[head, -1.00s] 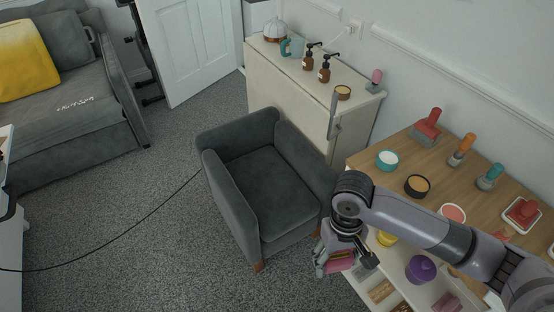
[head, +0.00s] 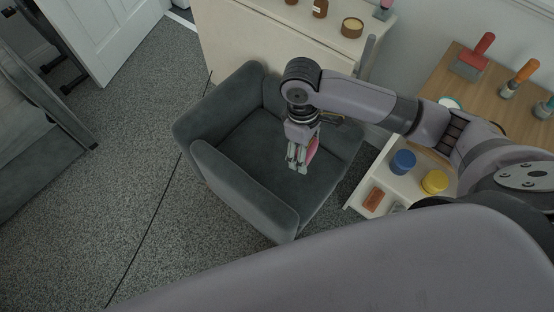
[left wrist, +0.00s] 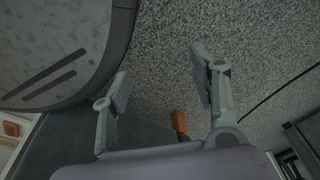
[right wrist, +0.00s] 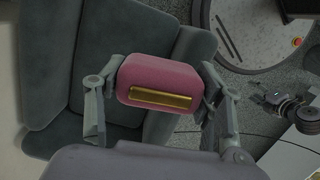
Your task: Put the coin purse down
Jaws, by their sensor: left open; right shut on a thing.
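The coin purse (right wrist: 165,78) is pink with a gold bar along one edge. My right gripper (right wrist: 155,88) is shut on it, with a finger on each side, in the right wrist view. In the head view the right gripper (head: 299,161) hangs over the seat of the dark grey armchair (head: 230,181), and the pink purse (head: 312,150) shows beside its fingers. I cannot tell how far the purse is above the seat. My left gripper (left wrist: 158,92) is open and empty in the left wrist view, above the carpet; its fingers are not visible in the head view.
The armchair seat (head: 262,146) looks clear. To the right stands a wooden-topped table (head: 452,78) with brushes, and a white shelf below it holds a blue jar (head: 403,162) and a yellow jar (head: 434,181). A cream cabinet (head: 250,38) stands behind the chair. A cable crosses the carpet.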

